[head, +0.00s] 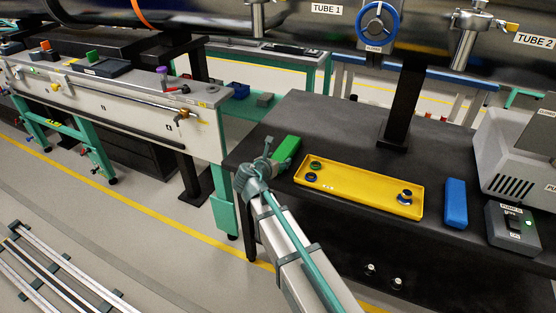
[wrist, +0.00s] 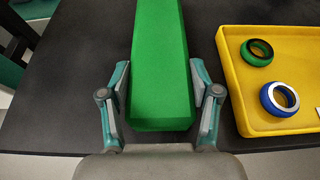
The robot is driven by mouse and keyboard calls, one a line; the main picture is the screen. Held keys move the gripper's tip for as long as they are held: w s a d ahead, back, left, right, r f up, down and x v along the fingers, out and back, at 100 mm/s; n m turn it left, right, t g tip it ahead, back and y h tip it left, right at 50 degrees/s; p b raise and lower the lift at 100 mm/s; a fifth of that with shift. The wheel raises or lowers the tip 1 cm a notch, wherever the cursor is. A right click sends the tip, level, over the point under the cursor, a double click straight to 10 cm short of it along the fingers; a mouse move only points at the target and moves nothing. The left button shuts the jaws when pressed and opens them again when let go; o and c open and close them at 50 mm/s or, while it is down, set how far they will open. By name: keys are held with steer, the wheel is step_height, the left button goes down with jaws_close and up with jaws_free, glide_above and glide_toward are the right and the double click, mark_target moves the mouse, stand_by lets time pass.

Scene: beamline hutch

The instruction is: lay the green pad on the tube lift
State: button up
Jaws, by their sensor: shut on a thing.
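The green pad (head: 286,150) is a long bright green block near the left end of the black table, left of the yellow tray. In the wrist view the pad (wrist: 160,65) runs straight away from me between the two fingers. My gripper (wrist: 163,98) is shut on the near end of the pad, with one finger along each long side. In the head view my gripper (head: 268,158) is small and partly hidden by my own arm. I cannot tell whether the pad touches the table. No part in view is clearly marked as the tube lift.
A yellow tray (head: 340,194) with several rings lies right of the pad. A blue block (head: 456,204) and a grey control box (head: 513,228) are farther right. A black post (head: 402,108) stands behind the tray, below the large tube. The table's back left is clear.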

steer(key=shift+f, duration=0.1)
steer(key=o, duration=1.5)
steer(key=shift+o, duration=0.2)
steer(key=shift+f+b, duration=0.2)
steer(key=shift+b, duration=0.35)
steer(key=shift+s, duration=0.1)
steer(key=p+v, duration=0.1)
steer(key=v, duration=0.9)
steer(key=shift+s+a+r, duration=0.25)
steer(key=shift+r, duration=0.05)
